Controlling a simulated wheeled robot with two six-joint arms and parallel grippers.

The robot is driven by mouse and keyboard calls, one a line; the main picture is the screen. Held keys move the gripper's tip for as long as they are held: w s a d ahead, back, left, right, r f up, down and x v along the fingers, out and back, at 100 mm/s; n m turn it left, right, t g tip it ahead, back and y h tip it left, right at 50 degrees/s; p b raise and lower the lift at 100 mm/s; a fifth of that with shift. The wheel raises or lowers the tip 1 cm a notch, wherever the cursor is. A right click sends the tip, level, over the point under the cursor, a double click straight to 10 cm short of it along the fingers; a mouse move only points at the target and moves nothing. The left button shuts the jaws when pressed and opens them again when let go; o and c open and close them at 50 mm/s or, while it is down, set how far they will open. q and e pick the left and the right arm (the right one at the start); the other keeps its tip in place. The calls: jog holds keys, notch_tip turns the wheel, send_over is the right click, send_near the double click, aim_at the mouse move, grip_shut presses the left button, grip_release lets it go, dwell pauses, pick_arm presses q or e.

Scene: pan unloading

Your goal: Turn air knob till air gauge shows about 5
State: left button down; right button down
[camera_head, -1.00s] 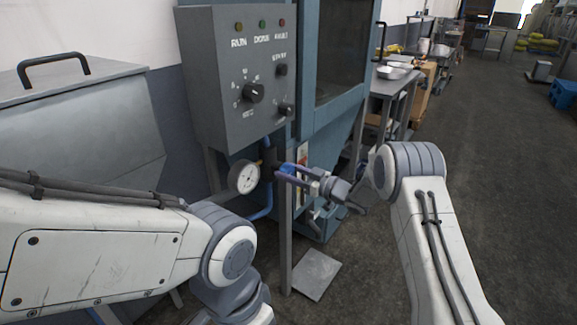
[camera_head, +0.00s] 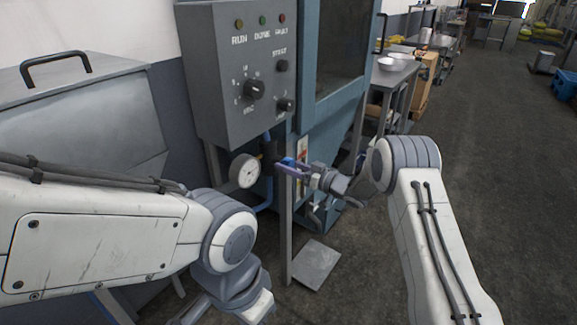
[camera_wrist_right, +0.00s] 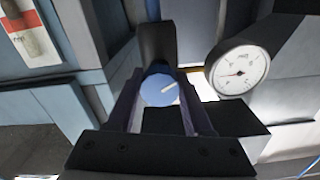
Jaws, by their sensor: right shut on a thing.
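The air knob (camera_head: 287,161) is a small blue round knob on a dark fitting below the grey control box. The air gauge (camera_head: 244,171) is a white round dial left of the knob. In the right wrist view the gauge (camera_wrist_right: 240,71) has its dark needle pointing left; its numbers are too small to read. My left arm shows, but its fingers do not.
The grey control box (camera_head: 225,112) with knobs and lamps hangs above the gauge. A thin grey post (camera_head: 289,235) stands just below the knob. A grey lidded unit (camera_head: 75,135) is at left.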

jog(key=shift+c, duration=1.5)
grip_release()
jog(key=shift+d+f, duration=0.15)
jog(key=v, duration=1)
jog(key=shift+s+d+b, duration=0.15)
jog(key=shift+s+b, duration=0.05)
jog(key=shift+b, duration=0.2)
jog(key=w+a+r+h+p, duration=0.1)
jog(key=a+r+h+p, duration=0.25)
jog(key=a+r, duration=0.2)
jog(key=s+a+r+m+h+p, duration=0.2)
jog(key=s+r+h, duration=0.3)
jog(key=s+h, duration=0.15)
jog(key=s+d+r+n+g+h+p, duration=0.1)
jog(key=s+g, duration=0.9)
jog(key=s, duration=2.7)
jog(key=d+r+h+p, duration=0.1)
jog(key=h+p, duration=0.1)
jog(key=shift+d+r+g+h+p, duration=0.2)
jog(key=shift+d+g+h+p, duration=0.1)
jog(key=shift+d+p, duration=0.1)
